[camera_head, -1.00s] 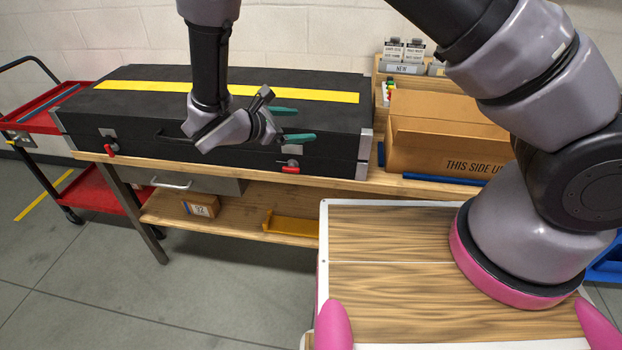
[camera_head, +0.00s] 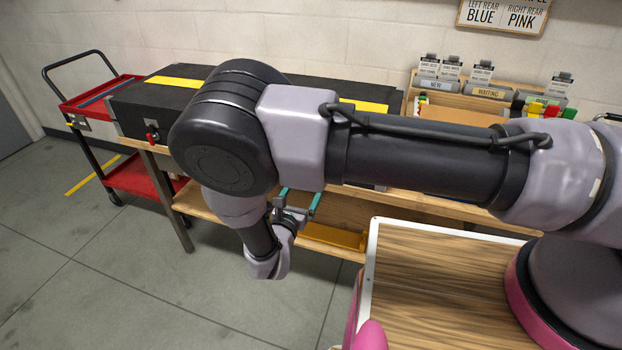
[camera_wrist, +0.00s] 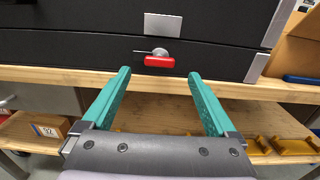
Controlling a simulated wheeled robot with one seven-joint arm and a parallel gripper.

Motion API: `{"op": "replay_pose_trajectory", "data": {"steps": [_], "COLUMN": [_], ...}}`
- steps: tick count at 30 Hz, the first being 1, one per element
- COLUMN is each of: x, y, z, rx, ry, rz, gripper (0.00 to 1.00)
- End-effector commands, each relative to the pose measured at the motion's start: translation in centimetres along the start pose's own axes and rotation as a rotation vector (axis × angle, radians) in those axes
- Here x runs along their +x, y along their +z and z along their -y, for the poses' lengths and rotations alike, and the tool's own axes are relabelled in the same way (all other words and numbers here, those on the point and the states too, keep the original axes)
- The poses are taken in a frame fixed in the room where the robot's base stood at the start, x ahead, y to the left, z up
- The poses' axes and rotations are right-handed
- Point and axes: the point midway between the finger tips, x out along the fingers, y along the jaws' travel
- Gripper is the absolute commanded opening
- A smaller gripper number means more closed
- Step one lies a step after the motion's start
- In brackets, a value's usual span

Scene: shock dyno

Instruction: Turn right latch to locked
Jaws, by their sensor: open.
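The right latch (camera_wrist: 158,62) shows in the wrist view as a red handle lying level on a small silver pivot, below a silver plate on the front of the black case (camera_wrist: 85,50). In the head view my arm hides this latch; the case (camera_head: 140,102) shows to the left, with the left latch (camera_head: 152,135) and its red handle. My gripper (camera_wrist: 159,75) is open and empty, its teal fingers spread below and to either side of the right latch, apart from it. In the head view my gripper (camera_head: 299,200) is low, in front of the bench.
The bench's wooden edge (camera_wrist: 150,82) runs just under the case, with a lower shelf (camera_wrist: 100,120) holding yellow brackets (camera_wrist: 295,145) and a small cardboard box (camera_wrist: 48,128). A red cart (camera_head: 135,180) stands left. A cardboard box (camera_wrist: 297,50) sits right of the case.

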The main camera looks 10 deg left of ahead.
Motion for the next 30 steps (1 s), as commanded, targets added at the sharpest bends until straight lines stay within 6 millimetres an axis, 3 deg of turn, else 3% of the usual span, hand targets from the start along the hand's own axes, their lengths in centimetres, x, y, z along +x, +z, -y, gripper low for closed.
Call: {"op": "replay_pose_trajectory", "data": {"steps": [3,9,20,21,27,28,30], "x": [2.3,4.7,5.4,5.4,5.4,5.4,5.3], "y": [0.0,0.0,0.0,0.0,0.0,0.0,0.0], "z": [0.1,0.0,0.0,0.0,0.0,0.0,0.0], "rx": [-0.001,0.001,0.000,0.000,0.000,0.000,0.001], "ry": [-0.003,-0.001,0.000,0.000,0.000,0.000,0.000], "rz": [-0.001,0.000,-0.001,-0.001,-0.001,-0.001,-0.001], "gripper": [0.93,0.93,0.93,0.89,0.12,0.07,0.07]}}
